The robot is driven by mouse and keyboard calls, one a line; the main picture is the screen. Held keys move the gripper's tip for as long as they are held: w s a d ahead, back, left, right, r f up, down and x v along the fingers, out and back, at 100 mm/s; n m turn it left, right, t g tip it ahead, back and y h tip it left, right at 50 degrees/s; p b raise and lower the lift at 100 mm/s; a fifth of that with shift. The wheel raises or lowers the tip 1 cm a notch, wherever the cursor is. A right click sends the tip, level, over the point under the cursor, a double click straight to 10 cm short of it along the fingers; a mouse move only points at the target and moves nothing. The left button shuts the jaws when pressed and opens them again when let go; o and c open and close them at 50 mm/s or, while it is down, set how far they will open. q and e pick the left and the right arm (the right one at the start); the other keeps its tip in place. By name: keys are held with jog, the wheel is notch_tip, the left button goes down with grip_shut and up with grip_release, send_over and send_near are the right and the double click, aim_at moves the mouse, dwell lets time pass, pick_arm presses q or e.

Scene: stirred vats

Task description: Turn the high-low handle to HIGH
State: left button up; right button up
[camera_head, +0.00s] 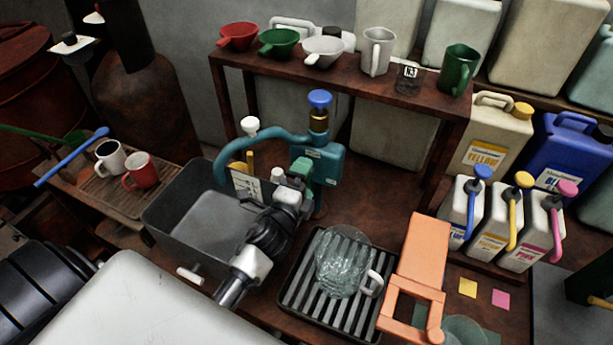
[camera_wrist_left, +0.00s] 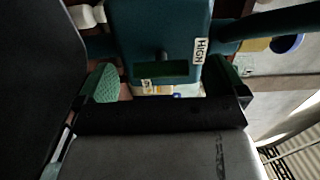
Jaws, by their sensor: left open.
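A teal pump-like unit (camera_head: 320,165) with a blue knob (camera_head: 319,98) on a brass collar stands behind the grey basin. A curved teal pipe (camera_head: 232,148) runs left from it, near a white knob (camera_head: 250,124). My left gripper (camera_head: 288,180) is at the front of the unit, open, with nothing seen between its fingers. The left wrist view shows the teal body (camera_wrist_left: 155,25) just beyond the open fingers (camera_wrist_left: 164,84), with a HIGH label (camera_wrist_left: 200,50) on its right side and a dark stub above a slot. I cannot tell which part is the high-low handle. My right gripper is not in view.
The grey basin (camera_head: 165,212) is left of my gripper; a slatted drain tray (camera_head: 292,290) with a glass bowl (camera_head: 342,262) is right. An orange stand (camera_head: 420,250) and several pump jugs are farther right. A shelf (camera_head: 340,88) with cups and funnels stands behind.

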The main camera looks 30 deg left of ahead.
pick_arm(q)
jog(key=s+b, duration=0.1)
jog(key=s, duration=0.8)
jog(key=shift+d+b, duration=0.25)
jog(key=shift+b, duration=0.05)
